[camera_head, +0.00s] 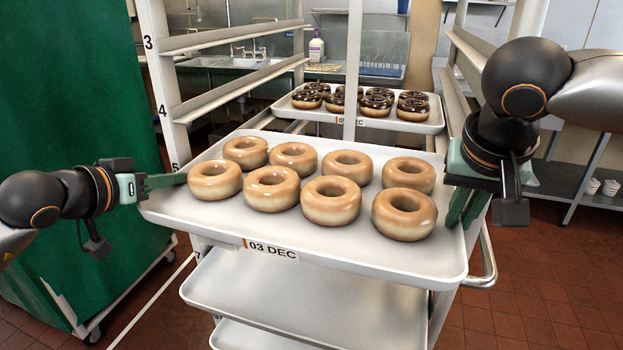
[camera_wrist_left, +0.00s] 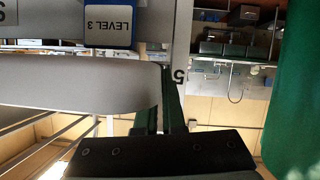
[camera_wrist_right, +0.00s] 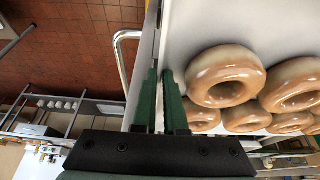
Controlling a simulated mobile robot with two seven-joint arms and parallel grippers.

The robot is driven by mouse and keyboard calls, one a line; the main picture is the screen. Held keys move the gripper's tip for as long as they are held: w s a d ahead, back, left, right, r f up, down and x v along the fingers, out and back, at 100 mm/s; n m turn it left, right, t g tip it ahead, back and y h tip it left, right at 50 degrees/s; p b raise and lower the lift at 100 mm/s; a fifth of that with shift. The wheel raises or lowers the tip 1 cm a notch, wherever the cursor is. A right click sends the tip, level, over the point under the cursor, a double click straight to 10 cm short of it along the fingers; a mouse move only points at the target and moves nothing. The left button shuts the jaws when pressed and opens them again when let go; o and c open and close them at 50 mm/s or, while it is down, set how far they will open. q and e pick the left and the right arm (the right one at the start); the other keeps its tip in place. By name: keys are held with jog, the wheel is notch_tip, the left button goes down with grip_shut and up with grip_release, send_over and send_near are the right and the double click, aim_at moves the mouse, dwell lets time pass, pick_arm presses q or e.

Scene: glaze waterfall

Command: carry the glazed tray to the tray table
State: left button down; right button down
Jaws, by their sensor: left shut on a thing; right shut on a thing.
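The glazed tray (camera_head: 285,235) is white, holds several shiny tan glazed doughnuts (camera_head: 331,200), and bears a "03 DEC" label on its front edge. It looks about level in front of the rack. My left gripper (camera_head: 165,181) is shut on its left edge; the left wrist view shows the fingers (camera_wrist_left: 172,105) at the tray's side (camera_wrist_left: 80,90). My right gripper (camera_head: 468,205) is shut on its right edge; the right wrist view shows the fingers (camera_wrist_right: 163,100) beside the doughnuts (camera_wrist_right: 226,76). I cannot make out the tray table for certain.
A white rack with numbered levels (camera_head: 163,75) stands behind the tray. A second tray (camera_head: 435,118) with dark-glazed doughnuts sits further back. Below are empty white shelves or trays (camera_head: 300,290) and a metal handle (camera_head: 489,260). A green cover (camera_head: 70,130) stands left; tiled floor (camera_head: 550,290) shows right.

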pick_arm(q)
jog(key=shift+f, duration=0.2)
